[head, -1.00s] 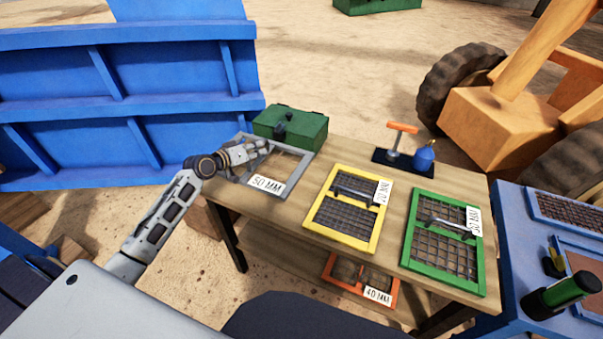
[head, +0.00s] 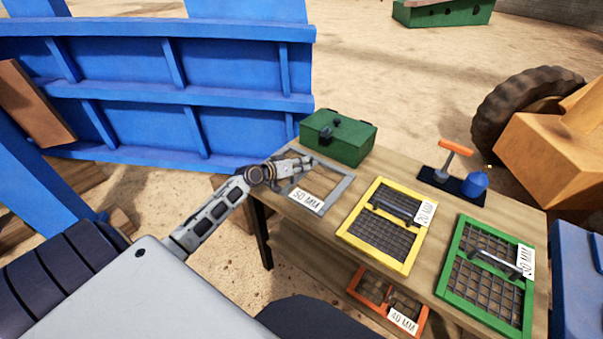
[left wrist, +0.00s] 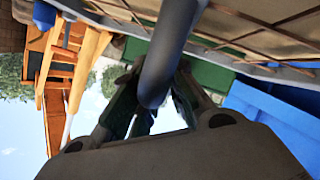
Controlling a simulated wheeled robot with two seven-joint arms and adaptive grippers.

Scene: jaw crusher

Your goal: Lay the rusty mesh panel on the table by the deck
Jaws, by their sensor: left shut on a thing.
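The grey-framed panel marked 50 MM (head: 336,194) lies at the table's left end in the head view, beside the green box. My left gripper (head: 305,165) is over its far left part, shut on its handle. The left wrist view shows the dark round handle (left wrist: 168,55) between the fingers, and rusty brown wires (left wrist: 262,28) within a grey frame. I cannot tell whether the panel is touching the tabletop. The wooden table (head: 335,222) carries the other panels. I cannot single out a deck. My right gripper is out of view.
A green box (head: 345,145) stands behind the grey panel. Yellow (head: 353,229) and green (head: 449,262) mesh panels lie to its right; an orange one (head: 372,309) is on the lower shelf. An orange-handled tool (head: 455,147) and blue bottle (head: 475,184) stand behind. A large blue ribbed structure (head: 130,97) fills the left.

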